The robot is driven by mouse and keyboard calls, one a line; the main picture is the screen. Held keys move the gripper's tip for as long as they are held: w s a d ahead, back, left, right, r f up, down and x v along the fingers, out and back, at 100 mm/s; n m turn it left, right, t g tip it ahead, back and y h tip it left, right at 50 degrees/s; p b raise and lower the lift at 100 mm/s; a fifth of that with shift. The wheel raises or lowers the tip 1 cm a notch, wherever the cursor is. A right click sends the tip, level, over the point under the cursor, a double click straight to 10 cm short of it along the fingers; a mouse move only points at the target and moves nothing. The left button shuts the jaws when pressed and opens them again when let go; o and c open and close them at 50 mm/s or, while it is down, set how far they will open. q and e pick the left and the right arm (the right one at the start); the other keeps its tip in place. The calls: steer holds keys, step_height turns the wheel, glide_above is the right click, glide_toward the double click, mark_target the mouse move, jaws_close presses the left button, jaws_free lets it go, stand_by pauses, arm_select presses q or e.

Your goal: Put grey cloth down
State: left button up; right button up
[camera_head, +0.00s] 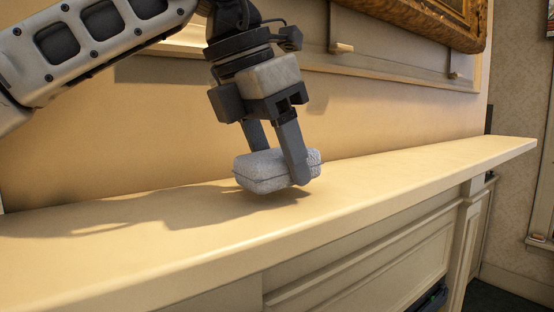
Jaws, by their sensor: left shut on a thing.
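The grey cloth (262,173) looks like a thick, padded, rounded block with a seam along its side. My left gripper (279,166) comes down from above and is shut on it, one finger across its near side and the other behind it. The cloth is at or just above the top of the cream mantel shelf (390,178), with a shadow under it. I cannot tell whether its underside touches the shelf. The cloth's middle is partly hidden by the near finger. My right gripper is not in view.
The shelf top is bare on both sides of the cloth. Its front edge drops to a panelled front (360,265). A wall rises behind, with a ledge, small wooden pegs (341,48) and a gilt frame (440,22) above. The shelf ends at the right.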

arm_select(q)
steer(key=shift+a+f, duration=0.1)
steer(key=shift+f, duration=0.35)
steer(key=shift+f, duration=0.1)
steer(key=o, duration=1.3)
steer(key=shift+f, duration=0.1)
